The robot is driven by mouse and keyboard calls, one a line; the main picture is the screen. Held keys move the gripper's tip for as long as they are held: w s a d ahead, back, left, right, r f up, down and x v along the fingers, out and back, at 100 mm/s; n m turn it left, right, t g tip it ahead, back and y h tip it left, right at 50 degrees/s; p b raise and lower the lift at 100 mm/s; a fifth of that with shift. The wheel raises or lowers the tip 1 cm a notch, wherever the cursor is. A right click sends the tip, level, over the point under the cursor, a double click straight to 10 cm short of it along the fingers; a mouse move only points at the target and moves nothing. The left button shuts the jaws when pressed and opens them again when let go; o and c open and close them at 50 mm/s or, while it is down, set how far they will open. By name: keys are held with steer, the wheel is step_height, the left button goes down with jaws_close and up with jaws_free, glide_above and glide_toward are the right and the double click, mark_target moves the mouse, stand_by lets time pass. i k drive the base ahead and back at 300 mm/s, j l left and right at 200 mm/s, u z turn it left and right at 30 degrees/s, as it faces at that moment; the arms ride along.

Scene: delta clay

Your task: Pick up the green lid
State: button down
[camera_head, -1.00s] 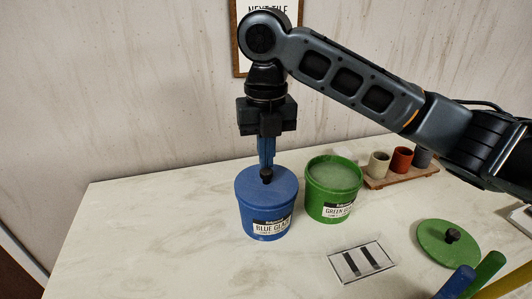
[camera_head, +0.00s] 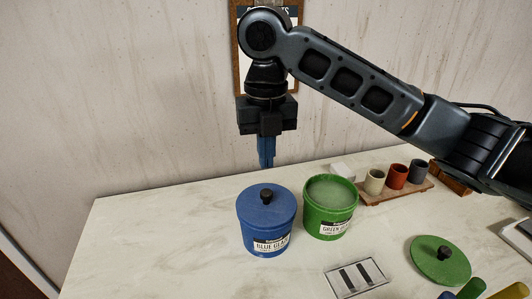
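The green lid (camera_head: 438,261), a round disc with a black knob, lies on the table at the right, apart from its bucket. The open green glaze bucket (camera_head: 330,211) stands near the middle, with pale contents showing. The blue glaze bucket (camera_head: 267,226) stands to its left with a blue lid (camera_head: 260,200) and black knob on top. My gripper (camera_head: 266,166) points down above and behind the blue bucket, clear of its knob. I see no object in it. Its blue fingers look close together, but their gap cannot be made out from this side.
A wooden tray (camera_head: 418,191) with several small cups stands at the back right. A card with dark bars (camera_head: 357,277) lies in front of the green bucket. Coloured handles (camera_head: 472,288) stick up at the lower right. The table's left part is clear.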

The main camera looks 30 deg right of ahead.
mark_target(440, 260)
steer(key=k, duration=1)
